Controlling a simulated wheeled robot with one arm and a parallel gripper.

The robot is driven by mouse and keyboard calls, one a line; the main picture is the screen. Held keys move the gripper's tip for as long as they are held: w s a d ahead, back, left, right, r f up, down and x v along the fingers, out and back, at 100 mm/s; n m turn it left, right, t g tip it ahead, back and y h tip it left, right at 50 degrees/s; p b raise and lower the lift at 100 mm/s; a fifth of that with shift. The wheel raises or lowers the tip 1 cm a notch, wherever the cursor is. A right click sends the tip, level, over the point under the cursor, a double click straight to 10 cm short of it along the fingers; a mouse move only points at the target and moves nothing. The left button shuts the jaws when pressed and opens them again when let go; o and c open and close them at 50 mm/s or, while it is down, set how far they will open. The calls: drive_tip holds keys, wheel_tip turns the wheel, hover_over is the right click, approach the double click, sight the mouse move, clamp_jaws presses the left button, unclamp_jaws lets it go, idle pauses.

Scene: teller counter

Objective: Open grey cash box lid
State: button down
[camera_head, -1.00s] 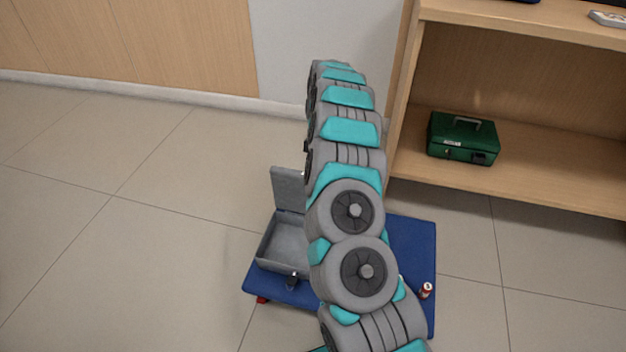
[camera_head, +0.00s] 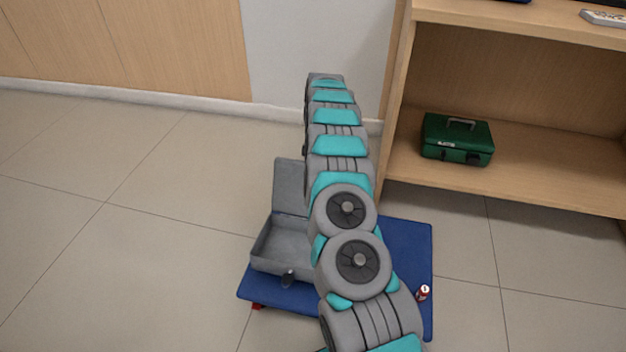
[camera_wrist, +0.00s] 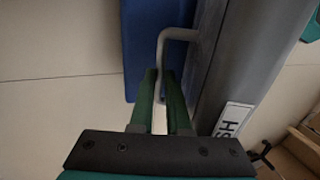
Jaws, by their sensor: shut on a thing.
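The grey cash box (camera_head: 280,249) stands on a blue platform, its lid (camera_head: 289,186) raised to roughly upright at the back edge. The box's left part looks empty inside; my arm covers its right part. The handle is fixed to the grey lid (camera_wrist: 255,60), which carries a partly visible white label (camera_wrist: 232,118). My gripper is hidden behind my arm in the head view.
The blue platform (camera_head: 405,250) lies low over the tiled floor, with a red can (camera_head: 423,292) on its right. A green cash box (camera_head: 457,139) sits on the wooden shelf (camera_head: 540,165) at right. Open floor (camera_head: 120,240) is at left.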

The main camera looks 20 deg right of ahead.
drive_tip(key=shift+s+f, duration=0.1)
drive_tip(key=c, duration=0.9)
unclamp_jaws()
drive_tip(key=v, duration=0.7)
drive_tip(key=shift+r, duration=0.4)
drive_tip(key=shift+r+p, duration=0.1)
drive_tip(key=shift+p, duration=0.25)
